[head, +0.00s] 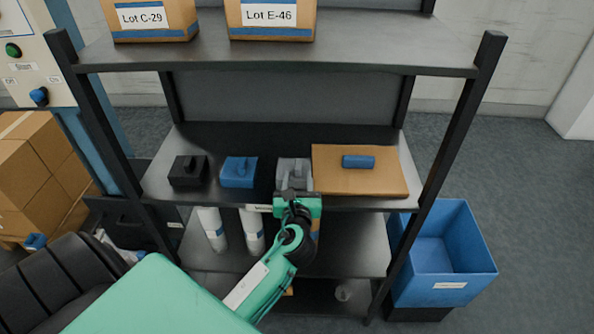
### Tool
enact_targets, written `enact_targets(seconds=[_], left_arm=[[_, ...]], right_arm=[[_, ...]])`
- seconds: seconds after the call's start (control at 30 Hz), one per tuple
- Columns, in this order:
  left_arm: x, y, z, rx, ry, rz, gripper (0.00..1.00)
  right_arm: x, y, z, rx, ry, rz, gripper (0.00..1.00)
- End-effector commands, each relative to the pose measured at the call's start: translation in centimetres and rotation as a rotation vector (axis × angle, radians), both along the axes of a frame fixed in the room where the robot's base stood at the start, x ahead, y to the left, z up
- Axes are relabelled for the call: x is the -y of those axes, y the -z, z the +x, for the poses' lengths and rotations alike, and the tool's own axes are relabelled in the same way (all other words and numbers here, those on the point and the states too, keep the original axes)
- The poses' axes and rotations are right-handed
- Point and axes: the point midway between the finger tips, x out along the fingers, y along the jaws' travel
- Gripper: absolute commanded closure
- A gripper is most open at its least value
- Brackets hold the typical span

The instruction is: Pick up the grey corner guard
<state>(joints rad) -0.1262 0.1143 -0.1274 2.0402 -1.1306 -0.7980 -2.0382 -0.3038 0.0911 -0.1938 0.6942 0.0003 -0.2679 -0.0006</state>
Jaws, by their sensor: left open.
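The grey corner guard (293,171) sits on the middle shelf (225,199) of a dark rack, between a blue block-like piece and a brown board. My left gripper (295,190) is at the shelf's front edge, right at the near side of the grey guard, and hides its lower front part. The left gripper is open; I cannot tell whether the guard lies between its fingers or touches them. My right gripper is not in view.
A black piece (188,170) and a blue piece (239,172) stand left of the guard. A brown board (388,183) with a blue roll (358,161) lies close on the right. The upper shelf (350,58) holds cartons (270,18). A blue bin (445,250) stands right.

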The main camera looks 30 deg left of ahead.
Motion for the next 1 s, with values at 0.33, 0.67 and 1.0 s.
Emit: enact_targets(seconds=[0.33, 0.67, 1.0], left_arm=[[-2.5, -0.1, 4.0, 0.001, 0.000, -0.001, 0.58], [-2.6, 0.0, 4.2, 0.001, 0.000, -0.001, 0.72], [-2.6, -0.1, 4.1, 0.001, 0.000, 0.000, 1.00]], right_arm=[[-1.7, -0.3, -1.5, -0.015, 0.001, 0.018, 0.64], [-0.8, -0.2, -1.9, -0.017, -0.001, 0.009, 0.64], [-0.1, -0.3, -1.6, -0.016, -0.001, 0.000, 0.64]])
